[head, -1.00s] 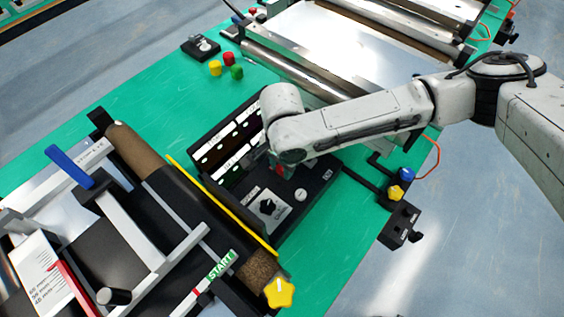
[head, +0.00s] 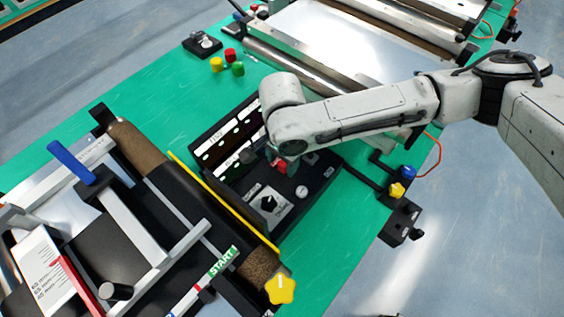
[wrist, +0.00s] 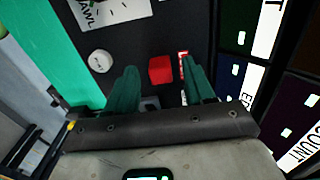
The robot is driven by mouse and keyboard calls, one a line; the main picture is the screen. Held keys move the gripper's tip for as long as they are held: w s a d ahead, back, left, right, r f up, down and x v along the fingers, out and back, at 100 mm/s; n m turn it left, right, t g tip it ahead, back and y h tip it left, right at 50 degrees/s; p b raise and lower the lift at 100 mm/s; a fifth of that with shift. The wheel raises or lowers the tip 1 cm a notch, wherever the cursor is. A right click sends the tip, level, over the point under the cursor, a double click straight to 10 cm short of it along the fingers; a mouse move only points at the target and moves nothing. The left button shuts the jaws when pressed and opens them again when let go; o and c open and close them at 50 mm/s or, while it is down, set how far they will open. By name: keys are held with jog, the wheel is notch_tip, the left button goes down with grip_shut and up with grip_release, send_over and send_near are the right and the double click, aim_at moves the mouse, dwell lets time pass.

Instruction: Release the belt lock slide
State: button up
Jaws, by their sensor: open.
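A small red block (wrist: 160,70), which seems to be the belt lock slide, sits on the black control panel (head: 315,180). In the head view the red piece (head: 281,167) shows just below my wrist. My gripper (wrist: 159,66) is open, its two green fingers on either side of the red block in the wrist view. I see a gap on each side and cannot tell how high the fingertips are above the panel. In the head view my arm hides most of the gripper. A red-and-white label, partly hidden by the right finger, is beside the block.
A white round button (head: 301,192) and a black dial (head: 268,203) are close by on the panel. An upright display board (head: 225,140) stands behind it. A yellow-edged conveyor (head: 222,202) is at left. Red, yellow and green pieces (head: 229,62) lie on the green table.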

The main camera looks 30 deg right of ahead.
aim_at(281, 165)
notch_tip(281, 165, up, 9)
jog(key=shift+b, duration=0.3)
jog(key=shift+a, duration=0.1)
dwell(0.4)
